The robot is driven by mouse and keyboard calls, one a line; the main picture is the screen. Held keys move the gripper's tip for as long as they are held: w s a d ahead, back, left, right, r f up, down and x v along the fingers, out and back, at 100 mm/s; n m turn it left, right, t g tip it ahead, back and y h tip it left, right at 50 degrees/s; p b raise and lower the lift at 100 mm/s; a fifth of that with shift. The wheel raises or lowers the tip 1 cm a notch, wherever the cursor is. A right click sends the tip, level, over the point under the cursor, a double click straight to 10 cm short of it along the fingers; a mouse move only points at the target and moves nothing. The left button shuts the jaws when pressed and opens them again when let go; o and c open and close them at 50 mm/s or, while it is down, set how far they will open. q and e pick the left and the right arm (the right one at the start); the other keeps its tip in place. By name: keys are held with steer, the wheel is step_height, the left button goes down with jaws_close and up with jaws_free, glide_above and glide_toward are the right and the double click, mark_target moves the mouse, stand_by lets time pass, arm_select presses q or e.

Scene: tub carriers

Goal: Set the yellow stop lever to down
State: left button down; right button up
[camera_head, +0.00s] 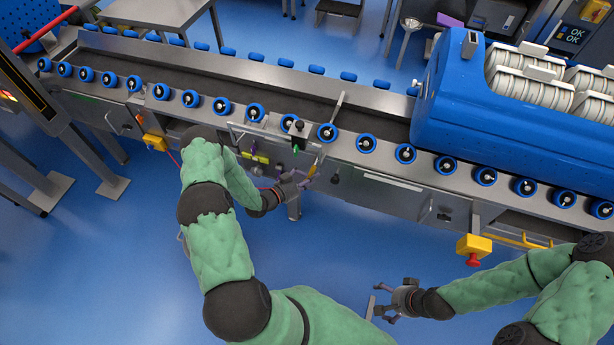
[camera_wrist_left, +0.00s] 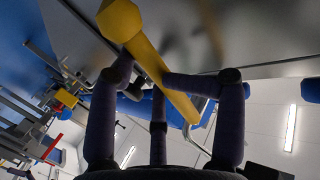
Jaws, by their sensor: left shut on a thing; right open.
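The yellow stop lever (camera_head: 313,167) is on the near side of the conveyor, below its blue rollers. In the left wrist view the lever (camera_wrist_left: 150,58) is a yellow bar with a thick rounded end, slanting between my dark fingers. My left gripper (camera_head: 306,180) is shut on the lever; its fingers partly hide it. The same fingers fill the middle of the left wrist view (camera_wrist_left: 165,92). I cannot tell the lever's exact setting. My right gripper (camera_head: 382,303) is open and empty, low over the blue floor, well away from the conveyor.
The conveyor (camera_head: 270,95) runs across the view with blue rollers along both edges. A big blue tub carrier (camera_head: 450,115) with white stacked parts stands on its right. A yellow box with a red button (camera_head: 473,246) hangs at the front right. The blue floor (camera_head: 350,240) in front is clear.

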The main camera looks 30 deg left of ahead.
arm_select(q)
steer(key=shift+w+a+r+m, duration=0.3)
steer(key=shift+a+r+m, duration=0.1)
steer(key=shift+a+r, duration=0.2)
steer(key=s+a+r+m+g+y+p, duration=0.1)
steer(key=a+r+m+g+y+p, duration=0.3)
steer(key=r+m+y, duration=0.3)
steer(key=shift+s+a+m+y, duration=0.2)
steer(key=shift+a+m+y, duration=0.3)
steer(key=shift+a, duration=0.05)
stand_by(0.4)
stand_by(0.4)
steer(key=c, duration=1)
jaws_free()
steer(key=shift+f, duration=0.25)
